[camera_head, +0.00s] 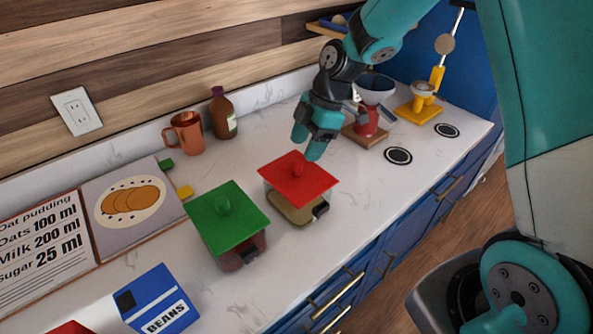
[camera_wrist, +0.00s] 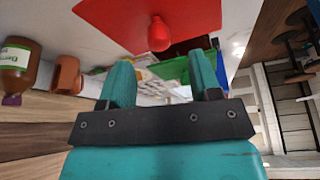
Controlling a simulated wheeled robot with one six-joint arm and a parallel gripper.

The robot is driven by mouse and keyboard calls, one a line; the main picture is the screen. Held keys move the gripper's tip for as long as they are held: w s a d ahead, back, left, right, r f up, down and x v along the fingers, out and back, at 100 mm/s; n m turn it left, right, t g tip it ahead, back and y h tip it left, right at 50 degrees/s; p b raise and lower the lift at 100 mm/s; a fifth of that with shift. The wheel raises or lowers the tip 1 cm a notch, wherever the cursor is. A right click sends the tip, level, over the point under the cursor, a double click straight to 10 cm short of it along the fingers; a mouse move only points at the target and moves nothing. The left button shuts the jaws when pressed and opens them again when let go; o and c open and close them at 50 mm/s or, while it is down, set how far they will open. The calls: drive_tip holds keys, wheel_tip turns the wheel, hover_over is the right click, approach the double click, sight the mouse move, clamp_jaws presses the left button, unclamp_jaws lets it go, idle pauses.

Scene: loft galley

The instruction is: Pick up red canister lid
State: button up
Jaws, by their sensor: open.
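The red canister lid (camera_head: 298,178) is square with a round knob on top. It sits on a clear canister (camera_head: 292,208) with tan contents, at the middle of the counter. My gripper (camera_head: 309,148) is just above and behind the lid in the head view, apart from its knob as far as I can tell. In the wrist view my gripper (camera_wrist: 160,80) has its two teal fingers spread with nothing between them. The red lid (camera_wrist: 190,22) and its knob (camera_wrist: 158,34) show there beyond the fingertips.
A canister with a green lid (camera_head: 227,215) stands close to the left. A copper mug (camera_head: 184,133) and brown bottle (camera_head: 223,114) stand at the back. A red stand with a bowl (camera_head: 368,122) is to the right.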

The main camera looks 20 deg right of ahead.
sight(298, 161)
drive_tip(key=p+x, duration=0.2)
drive_tip(key=x, duration=0.2)
drive_tip(key=shift+p, duration=0.3)
drive_tip(key=shift+a+f, duration=0.2)
drive_tip(key=shift+f, duration=0.4)
drive_tip(key=c, duration=1)
